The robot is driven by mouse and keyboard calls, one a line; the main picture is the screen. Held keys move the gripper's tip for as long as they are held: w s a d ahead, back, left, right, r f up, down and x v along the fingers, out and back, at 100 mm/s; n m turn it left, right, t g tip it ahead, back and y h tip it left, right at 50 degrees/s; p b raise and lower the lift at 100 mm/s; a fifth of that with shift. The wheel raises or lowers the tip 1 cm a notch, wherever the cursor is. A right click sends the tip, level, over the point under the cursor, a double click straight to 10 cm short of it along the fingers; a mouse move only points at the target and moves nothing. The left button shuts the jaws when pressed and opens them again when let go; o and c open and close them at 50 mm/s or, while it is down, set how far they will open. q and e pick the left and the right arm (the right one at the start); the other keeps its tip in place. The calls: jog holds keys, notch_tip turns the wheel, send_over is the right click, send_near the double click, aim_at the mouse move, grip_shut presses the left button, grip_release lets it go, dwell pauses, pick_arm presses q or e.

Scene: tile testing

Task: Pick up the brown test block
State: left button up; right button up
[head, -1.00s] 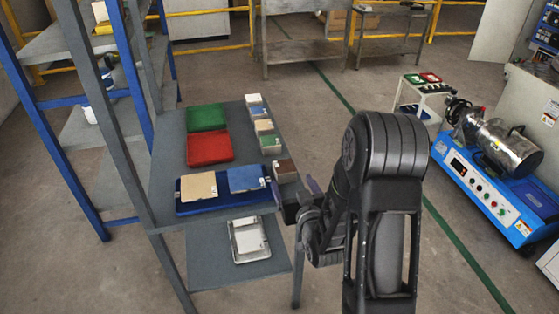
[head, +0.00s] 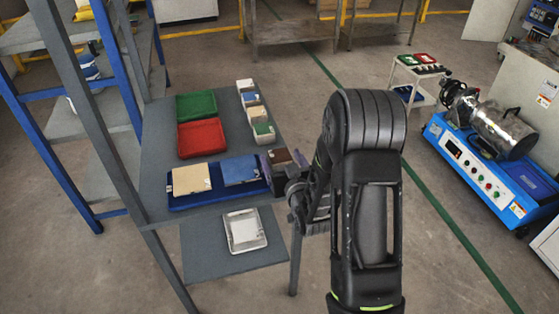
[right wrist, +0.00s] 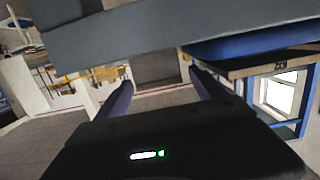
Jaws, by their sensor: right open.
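The brown test block (head: 280,156) sits at the right edge of the grey table, beside the blue tray (head: 205,199). My right gripper (head: 282,164) is at that edge in the head view, its purple fingers open. One finger shows on the left of the block and one on the right. From this angle I cannot tell how deep the block sits between them. The right wrist view shows the open fingers (right wrist: 163,90) under a grey slab; I cannot make out the block there for certain. My left gripper is not in view.
Tan and blue tiles lie on the blue tray. Green (head: 196,105) and red (head: 201,138) trays are behind it. Several small blocks (head: 257,113) line the table's right edge. A white tray (head: 244,230) lies on a lower shelf. A blue rack upright (head: 120,100) stands left.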

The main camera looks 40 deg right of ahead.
aim_at(277, 150)
jog(key=shift+p+x, duration=0.3)
jog(key=shift+x, duration=2.3)
jog(key=shift+r, duration=0.1)
grip_shut()
